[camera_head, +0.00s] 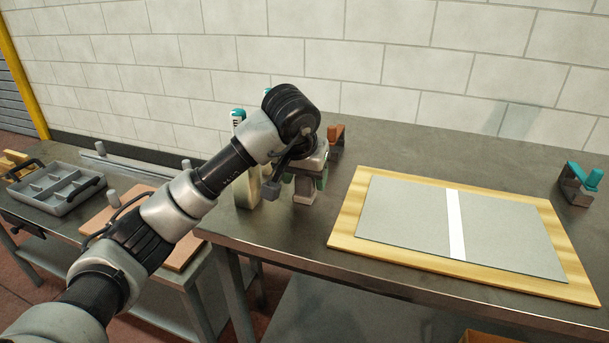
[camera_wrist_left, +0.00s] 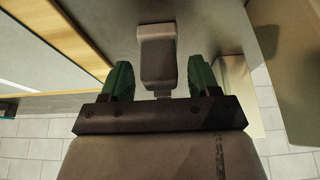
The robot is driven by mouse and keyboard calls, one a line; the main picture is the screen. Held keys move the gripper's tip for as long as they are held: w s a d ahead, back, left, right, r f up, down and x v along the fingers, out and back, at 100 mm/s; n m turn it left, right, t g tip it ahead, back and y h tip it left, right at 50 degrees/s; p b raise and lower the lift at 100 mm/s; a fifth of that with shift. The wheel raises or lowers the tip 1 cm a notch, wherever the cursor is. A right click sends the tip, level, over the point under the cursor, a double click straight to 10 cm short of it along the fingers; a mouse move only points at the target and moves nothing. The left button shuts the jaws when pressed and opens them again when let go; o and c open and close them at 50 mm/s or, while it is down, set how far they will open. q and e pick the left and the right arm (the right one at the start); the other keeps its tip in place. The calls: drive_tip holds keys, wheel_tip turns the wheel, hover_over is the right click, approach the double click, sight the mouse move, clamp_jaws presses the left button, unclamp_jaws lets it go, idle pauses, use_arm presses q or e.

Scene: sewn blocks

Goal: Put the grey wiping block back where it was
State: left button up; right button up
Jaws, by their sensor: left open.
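The grey wiping block (camera_head: 304,192) stands on the dark metal table, left of the board. It also shows in the wrist view (camera_wrist_left: 158,58), with its near end between the fingers. My left gripper (camera_head: 307,180) points down over the block. Its two green fingers (camera_wrist_left: 160,80) are open, one on each side of the block, with a visible gap on both sides. The arm and wrist hide part of the block's surroundings in the head view. My right gripper does not show.
A grey sheet with a white stripe (camera_head: 455,225) lies on a wooden board (camera_head: 345,223) to the right. A teal-topped bottle (camera_head: 238,117) is partly behind my arm. An orange-brown item (camera_head: 335,135) stands behind the gripper. A teal item in a holder (camera_head: 578,187) stands far right.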

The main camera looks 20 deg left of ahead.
use_arm(q)
drive_tip(key=shift+r, duration=0.1)
drive_tip(key=shift+s+r, duration=0.1)
drive_tip(key=shift+r, duration=0.2)
drive_tip(key=p+v, duration=0.1)
drive_tip(key=v, duration=1)
drive_tip(key=shift+r+p, duration=0.25)
drive_tip(key=shift+p, duration=0.05)
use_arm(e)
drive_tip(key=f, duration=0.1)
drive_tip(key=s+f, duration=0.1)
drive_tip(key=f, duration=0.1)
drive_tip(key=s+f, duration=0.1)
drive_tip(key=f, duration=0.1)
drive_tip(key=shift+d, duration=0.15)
